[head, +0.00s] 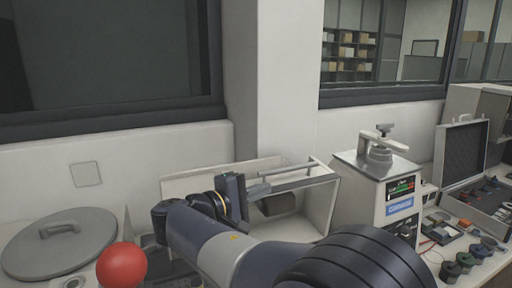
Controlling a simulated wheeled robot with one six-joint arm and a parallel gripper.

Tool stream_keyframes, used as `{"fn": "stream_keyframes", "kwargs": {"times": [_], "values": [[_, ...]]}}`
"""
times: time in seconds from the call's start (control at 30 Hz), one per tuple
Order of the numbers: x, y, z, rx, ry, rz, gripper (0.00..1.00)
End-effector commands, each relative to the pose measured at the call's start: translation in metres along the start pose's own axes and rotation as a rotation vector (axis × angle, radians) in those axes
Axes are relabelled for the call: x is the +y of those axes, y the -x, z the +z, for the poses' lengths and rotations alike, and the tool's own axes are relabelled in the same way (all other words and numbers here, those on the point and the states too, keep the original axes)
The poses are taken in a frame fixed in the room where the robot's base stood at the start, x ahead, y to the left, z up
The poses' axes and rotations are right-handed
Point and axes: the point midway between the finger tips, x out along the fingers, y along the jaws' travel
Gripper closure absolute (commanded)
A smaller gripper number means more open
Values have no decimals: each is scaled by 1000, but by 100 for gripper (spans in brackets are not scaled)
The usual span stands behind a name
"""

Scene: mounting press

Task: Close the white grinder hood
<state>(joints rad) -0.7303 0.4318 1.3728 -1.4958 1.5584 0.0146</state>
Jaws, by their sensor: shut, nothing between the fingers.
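The white grinder hood (322,208) is a box-like cover on the bench at the centre. It looks raised, with its front open and a grey bar handle (288,169) along its upper edge. A dark block (278,203) shows inside, partly hidden by my arm. My gripper (258,189) is at the left end of the hood, close to the left end of the handle. It is shut and holds nothing. I cannot tell whether it touches the hood. My arm hides the lower left part of the grinder.
A white press unit (378,196) with a lit display stands close to the right. A round grey lid (60,243) and a red ball (122,265) are at left. An open case (462,155) and small containers crowd the right bench. Wall and windows stand behind.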

Motion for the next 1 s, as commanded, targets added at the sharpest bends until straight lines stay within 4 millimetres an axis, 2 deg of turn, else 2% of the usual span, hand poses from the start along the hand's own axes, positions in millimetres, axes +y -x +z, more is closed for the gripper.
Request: {"fn": "stream_keyframes", "kwargs": {"times": [0.1, 0.47, 0.5, 0.9, 1.0], "values": [[25, 2, 6, 1, -12, 2, 100], [96, 8, 22, 0, -10, 2, 100], [95, 8, 22, 0, -4, 1, 100], [12, 1, 3, 0, 2, 1, 100], [0, -1, -1, -1, 4, 0, 100]]}}
